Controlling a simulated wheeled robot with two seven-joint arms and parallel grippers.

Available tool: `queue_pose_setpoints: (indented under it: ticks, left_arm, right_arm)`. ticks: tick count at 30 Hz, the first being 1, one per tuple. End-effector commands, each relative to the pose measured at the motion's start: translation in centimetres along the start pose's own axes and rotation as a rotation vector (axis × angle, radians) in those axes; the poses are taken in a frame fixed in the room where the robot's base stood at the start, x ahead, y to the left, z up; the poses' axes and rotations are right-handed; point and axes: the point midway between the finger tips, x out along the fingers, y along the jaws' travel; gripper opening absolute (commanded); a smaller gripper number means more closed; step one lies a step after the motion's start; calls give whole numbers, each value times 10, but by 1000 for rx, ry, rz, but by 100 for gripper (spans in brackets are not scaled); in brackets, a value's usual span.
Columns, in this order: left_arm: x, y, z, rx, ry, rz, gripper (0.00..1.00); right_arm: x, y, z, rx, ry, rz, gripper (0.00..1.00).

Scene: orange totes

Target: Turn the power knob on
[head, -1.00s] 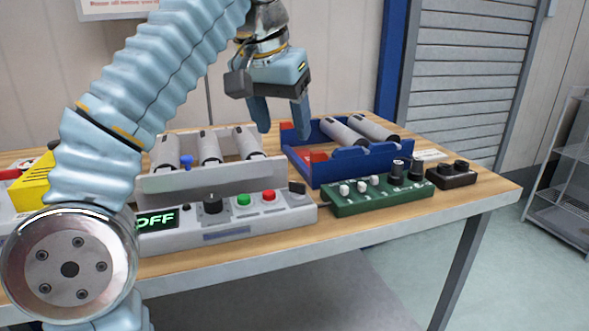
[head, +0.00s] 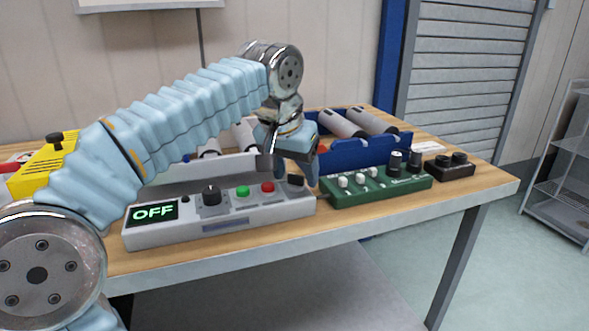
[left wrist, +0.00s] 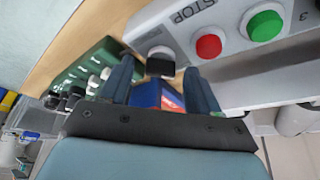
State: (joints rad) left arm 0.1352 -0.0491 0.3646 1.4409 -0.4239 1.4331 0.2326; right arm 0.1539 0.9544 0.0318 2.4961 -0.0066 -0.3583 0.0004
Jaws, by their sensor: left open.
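A grey control box (head: 245,218) stands at the front of the table, with a lit display (head: 154,212) that reads OFF. A large black knob (head: 211,195) sits right of the display, then a green button (head: 242,191) and a red button (head: 267,187). A smaller black knob (head: 296,180) is at the box's right end; I cannot tell which knob is the power knob. My left gripper (head: 292,168) is open, just above this right-end knob. In the left wrist view the black knob (left wrist: 160,64) shows between the fingertips (left wrist: 158,76); contact is unclear. My right gripper is out of view.
A green panel with knobs (head: 375,192) stands close to the right, with a small black two-knob box (head: 450,167) beyond. A blue bin (head: 365,154) with grey cylinders is behind. A yellow box (head: 40,165) is at far left.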

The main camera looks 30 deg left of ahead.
Motion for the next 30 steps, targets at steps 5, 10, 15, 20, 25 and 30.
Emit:
queue_pose_setpoints:
  ticks: [5, 10, 15, 20, 25, 30]
  left_arm:
    - [0, 0, 0, 0, 0, 0, 48]
    - [0, 0, 0, 0, 0, 0, 22]
    - [0, 0, 0, 1, 0, 0, 6]
    - [-1, 0, 0, 16, 0, 6, 6]
    - [-1, 0, 0, 72, 1, 30, 6]
    - [-1, -1, 0, 176, 2, 73, 6]
  right_arm:
    - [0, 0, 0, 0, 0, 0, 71]
    - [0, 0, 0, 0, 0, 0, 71]
    - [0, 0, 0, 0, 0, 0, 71]
    - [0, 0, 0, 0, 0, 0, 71]
    - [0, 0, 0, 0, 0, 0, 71]
    - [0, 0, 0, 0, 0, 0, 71]
